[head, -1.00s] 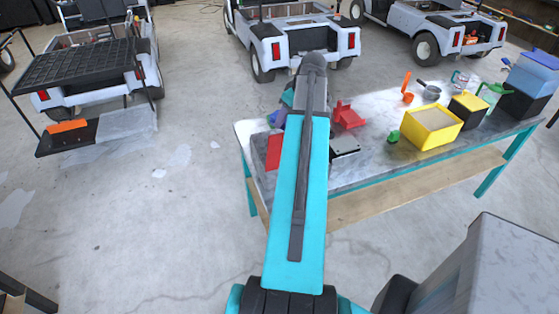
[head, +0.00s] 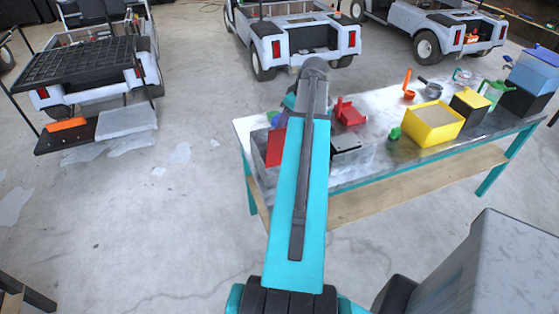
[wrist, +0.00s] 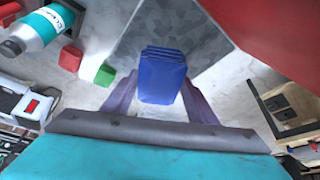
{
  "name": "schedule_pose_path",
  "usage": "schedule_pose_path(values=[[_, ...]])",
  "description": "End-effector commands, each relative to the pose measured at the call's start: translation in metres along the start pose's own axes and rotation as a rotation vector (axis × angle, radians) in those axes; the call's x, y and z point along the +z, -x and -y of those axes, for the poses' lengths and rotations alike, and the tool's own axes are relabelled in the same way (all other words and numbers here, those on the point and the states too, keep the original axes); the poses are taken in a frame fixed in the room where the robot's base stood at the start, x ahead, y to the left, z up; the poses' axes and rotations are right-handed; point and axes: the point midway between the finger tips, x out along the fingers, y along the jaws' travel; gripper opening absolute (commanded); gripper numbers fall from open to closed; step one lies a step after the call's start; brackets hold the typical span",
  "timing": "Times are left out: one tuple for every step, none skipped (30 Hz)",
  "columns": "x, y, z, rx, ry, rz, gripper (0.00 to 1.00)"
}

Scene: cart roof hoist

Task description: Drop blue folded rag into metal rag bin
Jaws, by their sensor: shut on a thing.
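The blue folded rag (wrist: 163,75) is in the middle of the wrist view, between the two purple fingers of my gripper (wrist: 158,97), which is shut on it. Behind the rag is a grey mottled metal surface (wrist: 145,30), which looks like the metal rag bin, with its red lid (wrist: 275,35) at the upper right. In the head view the grey bin (head: 258,153) stands at the table's left end with its red lid (head: 275,148) raised. My arm covers part of it and hides the rag. I cannot tell whether the rag is over the bin's opening.
The table (head: 355,168) also carries a red holder (head: 349,113), a yellow bin (head: 432,124), and blue and black boxes farther right. In the wrist view a teal-and-white bottle (wrist: 38,29) and a green block (wrist: 105,75) are at the left. Carts stand behind on open floor.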

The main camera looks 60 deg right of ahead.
Motion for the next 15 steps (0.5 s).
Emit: schedule_pose_path(values=[[0.003, -0.007, 0.000, 0.000, 0.000, 0.000, 0.28], [0.004, -0.009, 0.000, -0.001, 0.000, 0.000, 0.28], [0.005, -0.013, 0.000, -0.001, 0.000, 0.000, 0.28], [0.006, -0.015, 0.000, -0.001, 0.000, 0.000, 0.28], [0.007, -0.017, 0.000, -0.001, 0.000, 0.000, 0.28], [0.008, -0.019, 0.000, -0.001, -0.001, 0.000, 0.28], [0.009, -0.020, 0.000, -0.001, -0.001, 0.000, 0.28], [0.010, -0.022, 0.000, -0.001, -0.001, 0.000, 0.28], [0.010, -0.023, 0.000, -0.001, -0.001, 0.000, 0.28], [0.011, -0.024, 0.000, -0.001, -0.001, 0.000, 0.28], [0.011, -0.025, 0.000, 0.000, -0.001, 0.000, 0.28], [0.011, -0.025, 0.000, 0.000, -0.001, 0.000, 0.28], [0.011, -0.025, 0.000, 0.000, -0.001, 0.000, 0.28], [0.011, -0.026, 0.000, 0.000, -0.001, 0.000, 0.28], [0.011, -0.026, 0.000, 0.000, -0.001, 0.000, 0.28]])
